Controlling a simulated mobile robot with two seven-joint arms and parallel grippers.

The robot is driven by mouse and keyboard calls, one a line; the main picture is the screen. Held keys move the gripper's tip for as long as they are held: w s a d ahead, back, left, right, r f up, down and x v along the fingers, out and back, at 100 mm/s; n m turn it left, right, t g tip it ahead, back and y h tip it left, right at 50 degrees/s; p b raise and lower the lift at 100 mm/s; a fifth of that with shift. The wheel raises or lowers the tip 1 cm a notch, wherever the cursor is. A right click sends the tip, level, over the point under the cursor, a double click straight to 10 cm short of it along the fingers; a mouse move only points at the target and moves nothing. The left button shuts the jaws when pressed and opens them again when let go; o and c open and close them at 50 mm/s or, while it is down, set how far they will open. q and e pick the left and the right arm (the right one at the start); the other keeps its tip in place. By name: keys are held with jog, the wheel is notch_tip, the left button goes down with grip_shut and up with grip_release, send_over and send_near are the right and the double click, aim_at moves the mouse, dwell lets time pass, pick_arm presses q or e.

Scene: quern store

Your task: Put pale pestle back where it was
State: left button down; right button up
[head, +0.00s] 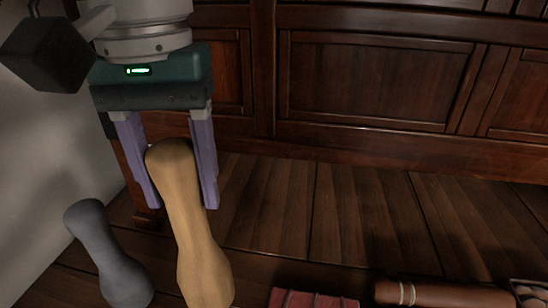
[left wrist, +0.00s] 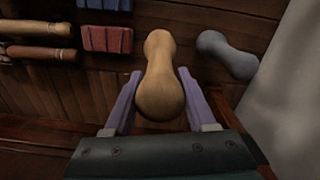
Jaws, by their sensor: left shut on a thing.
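The pale pestle (head: 196,245) is a light wooden, waisted club shape. My left gripper (head: 181,200) is shut on its upper end, with one purple finger on each side. The pestle hangs below the gripper, tilted slightly, its lower end toward the bottom of the head view. In the left wrist view the pestle (left wrist: 160,75) lies between the two fingers of the left gripper (left wrist: 158,100). Whether its lower end touches the floor or a surface cannot be told. My right gripper is in neither view.
A grey pestle (head: 108,255) stands left of the pale one, also seen in the left wrist view (left wrist: 227,55). A red block-like item (head: 312,299) and a brown roll (head: 440,293) lie to the right. Dark panelled wood (head: 375,85) stands behind; a pale wall (head: 45,170) is at left.

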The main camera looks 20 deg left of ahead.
aim_at(187, 214)
pick_arm(q)
notch_tip(187, 214, down, 4)
jog(key=shift+r+b, duration=0.15)
jog(key=shift+b, duration=0.6)
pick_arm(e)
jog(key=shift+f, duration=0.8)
pick_arm(q)
jog(key=shift+w+f, duration=0.1)
jog(key=shift+f, duration=0.2)
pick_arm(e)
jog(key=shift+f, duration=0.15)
pick_arm(q)
jog(key=shift+c, duration=1.1)
grip_release()
jog(key=shift+r, duration=0.5)
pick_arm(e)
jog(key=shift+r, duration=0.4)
pick_arm(q)
notch_tip(187, 214, up, 11)
jog(key=p, duration=0.4)
jog(key=shift+r, duration=0.2)
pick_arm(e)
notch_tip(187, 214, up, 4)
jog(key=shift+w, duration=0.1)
